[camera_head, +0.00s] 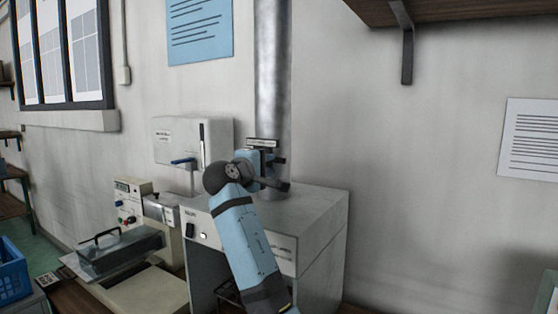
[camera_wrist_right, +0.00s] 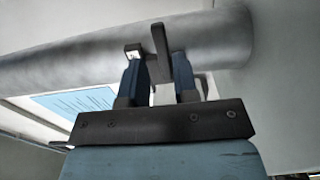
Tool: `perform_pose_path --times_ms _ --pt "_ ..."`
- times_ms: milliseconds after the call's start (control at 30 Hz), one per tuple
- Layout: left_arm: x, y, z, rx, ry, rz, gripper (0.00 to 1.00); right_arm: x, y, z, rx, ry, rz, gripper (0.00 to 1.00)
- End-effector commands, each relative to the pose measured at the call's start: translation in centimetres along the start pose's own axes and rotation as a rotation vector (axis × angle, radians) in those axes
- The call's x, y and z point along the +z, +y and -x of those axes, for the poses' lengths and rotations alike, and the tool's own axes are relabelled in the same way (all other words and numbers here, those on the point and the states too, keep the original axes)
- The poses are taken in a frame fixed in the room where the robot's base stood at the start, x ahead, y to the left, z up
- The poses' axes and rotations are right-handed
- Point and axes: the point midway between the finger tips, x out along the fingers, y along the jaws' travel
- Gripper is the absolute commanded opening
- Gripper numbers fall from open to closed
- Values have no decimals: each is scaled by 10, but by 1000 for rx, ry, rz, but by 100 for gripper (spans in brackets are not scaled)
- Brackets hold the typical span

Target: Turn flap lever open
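The flap lever (camera_wrist_right: 159,42) is a dark bar in front of the metal duct (camera_wrist_right: 60,80), seen in the right wrist view. The round grey duct also stands upright in the head view (camera_head: 272,70), with a small label plate (camera_head: 262,142) near its lower end. My right gripper (camera_wrist_right: 158,62) is at the lever, its two blue fingers apart with the lever between them. A gap shows beside the lever, so the fingers look open around it. In the head view my right gripper (camera_head: 268,162) and wrist largely hide the lever. My left gripper is out of view.
The duct rises from a grey cabinet (camera_head: 322,225) close below my gripper. A white box with a blue handle (camera_head: 175,140) is on the wall to the left. A machine with a clear cover (camera_head: 118,250) and a blue crate (camera_head: 12,270) stand farther left. A shelf bracket (camera_head: 407,55) hangs upper right.

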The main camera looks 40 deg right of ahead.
Motion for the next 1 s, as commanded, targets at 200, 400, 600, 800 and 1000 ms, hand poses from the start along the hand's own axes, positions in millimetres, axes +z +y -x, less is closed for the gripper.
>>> perform_pose_path --times_ms 200,400,600,800,1000 --pt "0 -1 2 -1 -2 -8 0 0 0 -41 0 -1 0 28" --pt "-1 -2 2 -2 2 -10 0 0 0 -60 1 1 -1 28" --pt "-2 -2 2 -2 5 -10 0 0 0 -63 0 1 -1 28" --pt "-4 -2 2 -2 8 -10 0 0 -1 -63 0 1 -1 14" --pt "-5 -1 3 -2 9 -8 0 0 -1 -63 0 2 -1 0"
